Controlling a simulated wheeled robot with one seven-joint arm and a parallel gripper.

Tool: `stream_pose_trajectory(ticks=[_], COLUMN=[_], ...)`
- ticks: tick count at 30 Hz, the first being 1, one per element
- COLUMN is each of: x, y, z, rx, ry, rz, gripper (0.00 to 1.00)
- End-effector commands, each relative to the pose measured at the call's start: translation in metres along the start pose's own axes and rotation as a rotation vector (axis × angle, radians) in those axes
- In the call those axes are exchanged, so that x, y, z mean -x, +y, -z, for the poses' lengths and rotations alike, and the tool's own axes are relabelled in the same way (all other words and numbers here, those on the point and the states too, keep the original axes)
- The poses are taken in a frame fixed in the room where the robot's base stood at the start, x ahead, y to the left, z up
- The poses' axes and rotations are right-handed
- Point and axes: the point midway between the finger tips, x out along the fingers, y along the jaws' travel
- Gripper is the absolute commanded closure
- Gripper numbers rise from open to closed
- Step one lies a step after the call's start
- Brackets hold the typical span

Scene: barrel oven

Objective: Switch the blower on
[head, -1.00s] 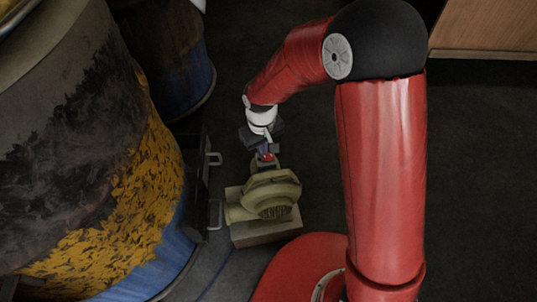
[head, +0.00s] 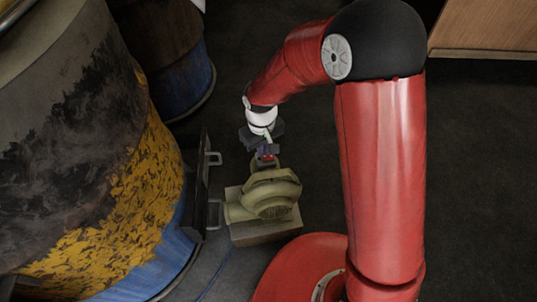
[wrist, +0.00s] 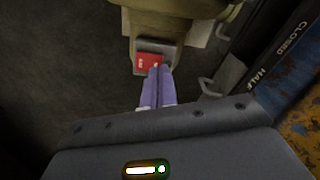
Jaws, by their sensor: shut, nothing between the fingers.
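The blower (head: 270,195) is olive-beige with a round housing and stands on a block beside the big barrel. A red rocker switch (head: 268,158) sits on a grey box at its far end; in the wrist view the switch (wrist: 146,62) shows a small pale mark. My gripper (head: 264,151) is above this switch, with its purple fingers pointing down. In the wrist view my gripper (wrist: 160,70) is shut and empty, its tips overlapping the right part of the switch. I cannot tell whether they touch it or whether it is pressed. The tips hide part of the switch.
The large barrel (head: 95,150), with peeling yellow and blue paint, stands close on the left. A dark plate with metal handles (head: 213,158) sticks out between it and the blower. A second barrel (head: 175,60) stands behind. The dark floor (head: 475,170) on the right is clear.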

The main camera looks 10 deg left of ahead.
Motion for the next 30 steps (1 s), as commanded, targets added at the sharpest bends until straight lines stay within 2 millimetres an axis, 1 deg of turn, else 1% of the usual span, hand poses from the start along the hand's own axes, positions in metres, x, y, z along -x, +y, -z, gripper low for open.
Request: stream_pose_trajectory(ticks=[25, 30], x=[-0.014, -0.01], y=[0.0, 0.0], z=[0.0, 0.0], rx=[0.0, 0.0], ry=[-0.001, -0.001], rz=[0.0, 0.0], gripper=[1.0, 1.0])
